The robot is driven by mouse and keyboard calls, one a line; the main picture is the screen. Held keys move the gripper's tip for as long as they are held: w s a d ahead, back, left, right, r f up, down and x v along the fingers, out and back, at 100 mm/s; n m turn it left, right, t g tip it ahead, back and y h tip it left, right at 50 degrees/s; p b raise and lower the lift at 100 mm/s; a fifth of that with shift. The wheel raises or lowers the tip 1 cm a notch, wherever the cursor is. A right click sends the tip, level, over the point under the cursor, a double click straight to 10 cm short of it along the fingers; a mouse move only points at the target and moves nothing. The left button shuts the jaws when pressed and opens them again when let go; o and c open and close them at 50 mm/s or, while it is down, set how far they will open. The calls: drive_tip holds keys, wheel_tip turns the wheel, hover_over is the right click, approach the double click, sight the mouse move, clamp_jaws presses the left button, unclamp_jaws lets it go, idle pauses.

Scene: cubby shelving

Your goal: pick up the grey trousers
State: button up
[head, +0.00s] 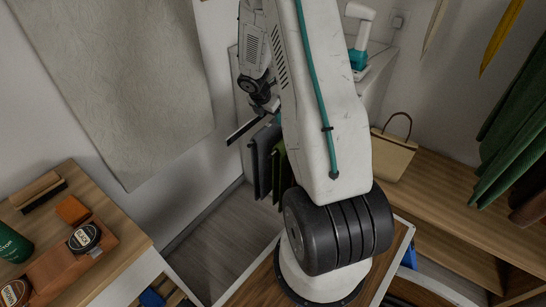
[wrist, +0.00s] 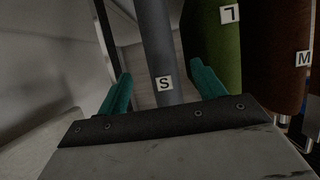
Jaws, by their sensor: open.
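The grey trousers (wrist: 157,45) hang as a narrow grey strip with a white "S" tag in the wrist view. They show between the two teal fingers of my open gripper (wrist: 163,80); neither finger visibly touches them, and I cannot tell how deep they sit between the fingers. In the head view the grey trousers (head: 264,160) hang left of my arm, partly hidden by it.
Green trousers (wrist: 216,40) tagged "L" hang close on the right, with a brown garment (wrist: 275,55) tagged "M" beyond. A wooden shelf with shoe-care items (head: 130,226) stands at left. A beige handbag (head: 391,157) sits on the right shelf.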

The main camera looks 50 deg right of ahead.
sight(272, 122)
drive_tip(key=x, duration=0.6)
drive_tip(key=shift+d+f, duration=0.25)
drive_tip(key=shift+f, duration=0.1)
drive_tip(key=shift+f, duration=0.25)
idle(0.3)
clamp_jaws()
